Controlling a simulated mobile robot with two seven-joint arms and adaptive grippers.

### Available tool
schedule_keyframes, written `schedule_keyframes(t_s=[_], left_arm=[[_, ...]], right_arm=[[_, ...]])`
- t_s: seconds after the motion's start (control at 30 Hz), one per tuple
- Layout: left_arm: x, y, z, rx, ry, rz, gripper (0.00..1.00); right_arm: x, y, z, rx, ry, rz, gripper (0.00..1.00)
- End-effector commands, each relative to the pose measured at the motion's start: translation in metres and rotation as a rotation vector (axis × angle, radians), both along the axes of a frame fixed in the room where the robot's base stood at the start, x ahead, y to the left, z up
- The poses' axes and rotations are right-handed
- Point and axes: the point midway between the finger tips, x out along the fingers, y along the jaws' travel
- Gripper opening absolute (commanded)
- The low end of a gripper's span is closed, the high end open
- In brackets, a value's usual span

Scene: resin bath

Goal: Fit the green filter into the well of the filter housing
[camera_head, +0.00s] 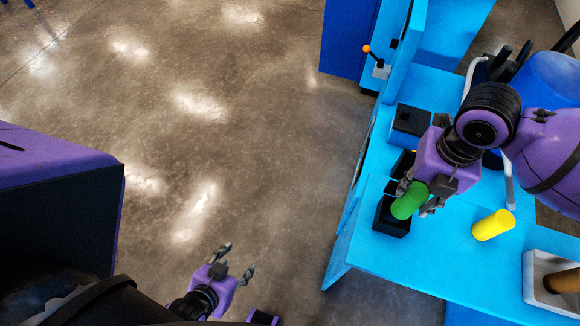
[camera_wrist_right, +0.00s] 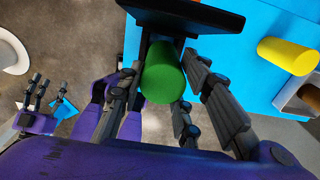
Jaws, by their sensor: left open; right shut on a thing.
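The green filter (camera_head: 408,201) is a short cylinder held between the fingers of my right gripper (camera_head: 416,197). It looks tilted in the head view and overlaps the black filter housing (camera_head: 391,222) on the blue bench. The right wrist view shows the green filter (camera_wrist_right: 165,78) between the fingers, with the dark housing (camera_wrist_right: 185,14) beyond it. The well is hidden behind the filter and gripper, so I cannot tell whether the filter's end is in it. My left gripper (camera_head: 236,260) is open and empty over the floor, away from the bench.
A yellow cylinder (camera_head: 493,225) lies on the blue bench (camera_head: 420,262) right of the housing. A pale tray (camera_head: 533,283) with a brown cylinder (camera_head: 566,281) is at the right.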

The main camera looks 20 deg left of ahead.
Motion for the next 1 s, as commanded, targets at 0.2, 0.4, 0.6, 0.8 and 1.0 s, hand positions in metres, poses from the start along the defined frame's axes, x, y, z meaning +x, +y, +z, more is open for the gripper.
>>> schedule_keyframes(t_s=[0.2,0.4,0.6,0.8,1.0], left_arm=[[0.003,0.0,-0.001,0.0,-0.002,-0.001,0.52],[0.002,0.004,-0.002,0.007,-0.002,0.002,0.52],[0.002,0.005,-0.003,0.009,-0.002,0.002,0.52],[0.003,0.005,-0.002,0.009,-0.004,0.001,0.52],[0.003,0.005,-0.002,0.009,-0.004,0.001,0.52]], right_arm=[[0.0,0.001,-0.03,0.001,0.0,-0.001,0.03],[-0.001,0.001,-0.059,0.001,0.003,-0.002,0.03],[0.0,0.001,-0.076,0.002,-0.002,-0.001,0.03],[0.0,0.001,-0.075,0.001,-0.002,-0.001,0.03],[0.0,0.001,-0.078,0.001,-0.002,-0.001,0.42]])
